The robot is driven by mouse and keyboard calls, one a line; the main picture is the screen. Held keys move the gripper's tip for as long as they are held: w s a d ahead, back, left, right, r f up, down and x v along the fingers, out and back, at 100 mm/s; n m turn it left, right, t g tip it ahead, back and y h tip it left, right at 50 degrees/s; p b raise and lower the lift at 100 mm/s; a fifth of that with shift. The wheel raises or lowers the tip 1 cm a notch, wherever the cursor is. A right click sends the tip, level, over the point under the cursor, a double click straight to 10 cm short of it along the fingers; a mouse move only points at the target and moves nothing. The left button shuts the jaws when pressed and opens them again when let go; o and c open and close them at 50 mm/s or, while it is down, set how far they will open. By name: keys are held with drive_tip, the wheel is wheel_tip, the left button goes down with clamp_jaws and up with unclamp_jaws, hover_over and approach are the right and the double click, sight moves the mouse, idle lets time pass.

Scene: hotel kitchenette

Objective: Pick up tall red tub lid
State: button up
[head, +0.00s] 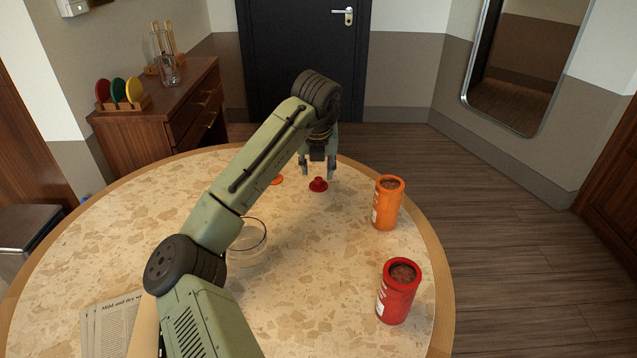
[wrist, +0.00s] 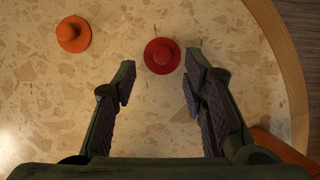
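The red lid (head: 318,185) lies on the table, a flat disc with a raised knob. In the wrist view the red lid (wrist: 162,56) sits just beyond and between my fingertips, apart from both. My gripper (head: 318,168) is open and empty, pointing down above the table by the lid; its two spread fingers also show in the wrist view (wrist: 160,85). The tall red tub (head: 398,290) stands upright and open at the table's right front, with brown contents showing.
An orange lid (head: 277,180) lies left of the red one, also in the wrist view (wrist: 73,34). An open orange tub (head: 388,203) stands to the right. A glass bowl (head: 248,243) and newspaper (head: 108,328) are on the round table (head: 310,300). The centre front is clear.

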sight(319, 179)
drive_tip(key=x, duration=0.2)
drive_tip(key=p+x, duration=0.1)
drive_tip(key=x, duration=0.1)
drive_tip(key=shift+w+d+f, duration=0.15)
drive_tip(key=shift+d+f, duration=0.05)
drive_tip(key=shift+f, duration=0.15)
drive_tip(key=c, duration=0.9)
drive_tip(key=shift+o, duration=0.2)
drive_tip(key=shift+r, duration=0.1)
